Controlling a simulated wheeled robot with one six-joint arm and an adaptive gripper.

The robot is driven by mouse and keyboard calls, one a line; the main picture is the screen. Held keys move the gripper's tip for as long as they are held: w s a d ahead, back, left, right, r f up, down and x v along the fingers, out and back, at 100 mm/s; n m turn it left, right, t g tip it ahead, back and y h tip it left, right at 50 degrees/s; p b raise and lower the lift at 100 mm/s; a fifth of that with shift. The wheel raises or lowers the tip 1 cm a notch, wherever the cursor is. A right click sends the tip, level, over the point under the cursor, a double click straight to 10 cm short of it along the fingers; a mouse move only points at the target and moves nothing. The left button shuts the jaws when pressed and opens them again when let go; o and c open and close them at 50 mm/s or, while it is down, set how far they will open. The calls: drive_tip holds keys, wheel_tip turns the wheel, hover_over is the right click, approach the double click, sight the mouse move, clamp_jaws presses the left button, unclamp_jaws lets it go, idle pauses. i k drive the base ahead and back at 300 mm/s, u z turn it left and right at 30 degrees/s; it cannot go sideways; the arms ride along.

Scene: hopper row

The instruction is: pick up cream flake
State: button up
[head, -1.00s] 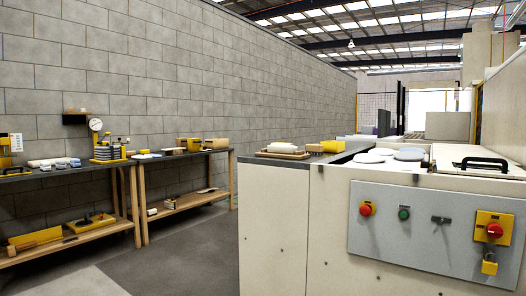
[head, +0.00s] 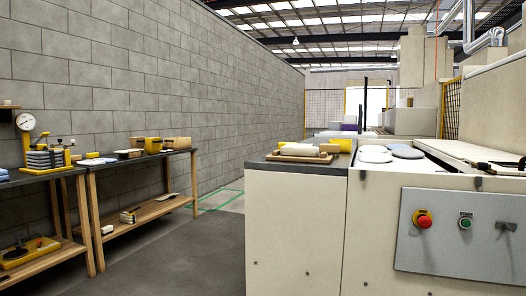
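Several flat, rounded pale pieces lie together at the top of the cream machine. A whitish one (head: 375,157) is nearest, another whitish one (head: 373,149) is just behind it, and a blue-grey one (head: 407,152) is to the right. I cannot tell for certain which of them, if any, is the cream flake. A cream rounded bar (head: 302,151) also rests on a wooden tray (head: 283,158) on the dark top at the machine's left end. My gripper is not in view.
The cream machine (head: 295,225) stands close ahead on the right, with a grey control panel (head: 465,240) on its front. Wooden benches (head: 140,160) line the block wall at left. A yellow block (head: 342,144) sits behind the tray. Grey floor between benches and machine is clear.

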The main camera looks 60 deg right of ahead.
sight(306, 150)
drive_tip(key=z, duration=0.4)
drive_tip(key=i, duration=1.05)
drive_tip(key=z, duration=0.85)
